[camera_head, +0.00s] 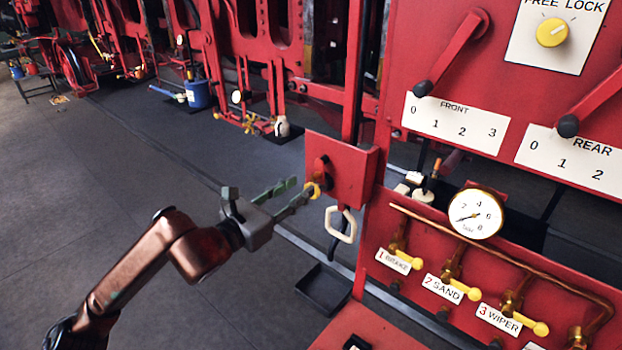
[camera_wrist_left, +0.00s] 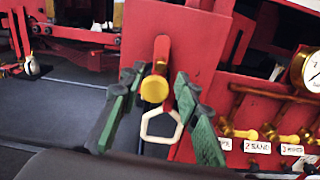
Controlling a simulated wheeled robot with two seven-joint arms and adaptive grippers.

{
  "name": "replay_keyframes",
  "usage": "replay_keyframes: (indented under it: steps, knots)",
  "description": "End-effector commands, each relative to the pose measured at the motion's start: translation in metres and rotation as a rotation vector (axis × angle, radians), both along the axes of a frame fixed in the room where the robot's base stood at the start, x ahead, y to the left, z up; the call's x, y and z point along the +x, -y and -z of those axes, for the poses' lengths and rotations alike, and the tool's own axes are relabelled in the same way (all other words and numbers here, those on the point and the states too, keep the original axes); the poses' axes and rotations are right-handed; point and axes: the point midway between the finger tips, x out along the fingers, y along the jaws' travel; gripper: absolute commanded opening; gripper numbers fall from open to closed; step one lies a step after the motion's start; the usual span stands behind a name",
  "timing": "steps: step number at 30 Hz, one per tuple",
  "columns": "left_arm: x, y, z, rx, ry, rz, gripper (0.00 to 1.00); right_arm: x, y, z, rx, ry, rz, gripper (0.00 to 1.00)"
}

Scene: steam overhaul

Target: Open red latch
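The red latch (camera_head: 320,170) is a short red lever with a yellow knob, mounted on the front of a red box (camera_head: 352,178). In the left wrist view the latch (camera_wrist_left: 161,54) hangs down, with its round yellow knob (camera_wrist_left: 154,89) facing me. My left gripper (camera_head: 290,195) is open, its green-padded fingers pointing at the knob. In the left wrist view the fingers (camera_wrist_left: 157,82) stand on either side of the knob; I cannot tell whether they touch it. My right gripper is out of view.
A white hexagonal ring (camera_head: 340,225) hangs just below the latch. To the right is a red panel with a gauge (camera_head: 475,213) and several yellow-handled valves. A black tray (camera_head: 323,288) lies below.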

Motion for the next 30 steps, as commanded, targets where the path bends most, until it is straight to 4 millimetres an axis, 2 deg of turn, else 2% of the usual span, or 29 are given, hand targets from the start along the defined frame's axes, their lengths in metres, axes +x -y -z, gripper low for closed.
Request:
replay_keyframes:
  steps: [9, 21, 30]
  knots:
    - [0.037, 0.027, -0.002, -0.003, -0.001, 0.002, 0.3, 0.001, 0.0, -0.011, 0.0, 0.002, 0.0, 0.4]
    - [0.043, 0.032, 0.0, -0.003, -0.001, 0.003, 0.3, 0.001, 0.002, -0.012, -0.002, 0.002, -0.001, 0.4]
    - [0.043, 0.032, 0.0, -0.003, -0.001, 0.002, 0.1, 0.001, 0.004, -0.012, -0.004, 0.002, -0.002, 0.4]
